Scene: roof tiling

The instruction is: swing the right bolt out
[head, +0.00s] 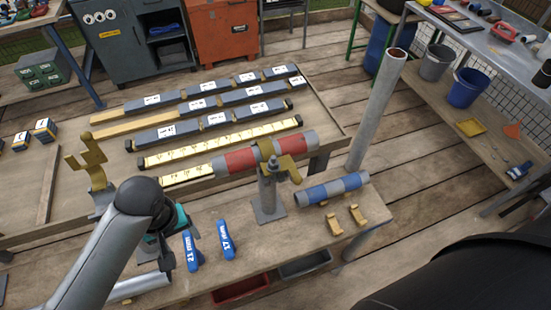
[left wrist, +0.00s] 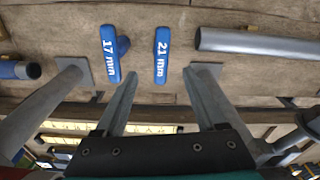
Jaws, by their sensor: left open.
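A grey stand (head: 268,197) holds up a pipe with red bands (head: 245,160). A yellow clamp part (head: 290,169) sits at the stand's top, against the pipe; no separate bolt can be made out. To the left, a second yellow clamp part (head: 90,165) stands upright with no pipe in it. My left gripper (head: 165,256) is low over the front of the bench, left of the blue 21 mm tool (head: 192,251) and 17 mm tool (head: 226,240). In the left wrist view my left gripper (left wrist: 162,75) has its fingers apart with nothing held. My right gripper is not in view.
A tall grey pipe (head: 377,110) stands at the bench's right end. Several labelled dark bars (head: 210,103) lie behind. A grey tube (head: 140,287) lies in front.

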